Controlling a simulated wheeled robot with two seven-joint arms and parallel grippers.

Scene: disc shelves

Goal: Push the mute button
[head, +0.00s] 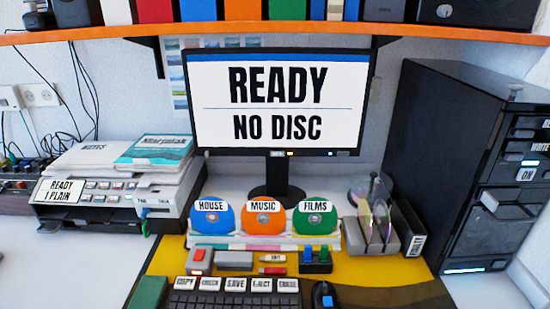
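I see no label that reads "mute" in the head view. A small grey box with a red button (198,256) sits on the yellow mat left of centre. Neither of my grippers is in view.
Blue, orange and green discs (264,218) stand in a white rack. A disc holder (372,235) is right of it, and a black tower (460,160) further right. A printer (108,190) is at left. A shelf (270,29) overhangs. Bare desk (70,270) lies front left.

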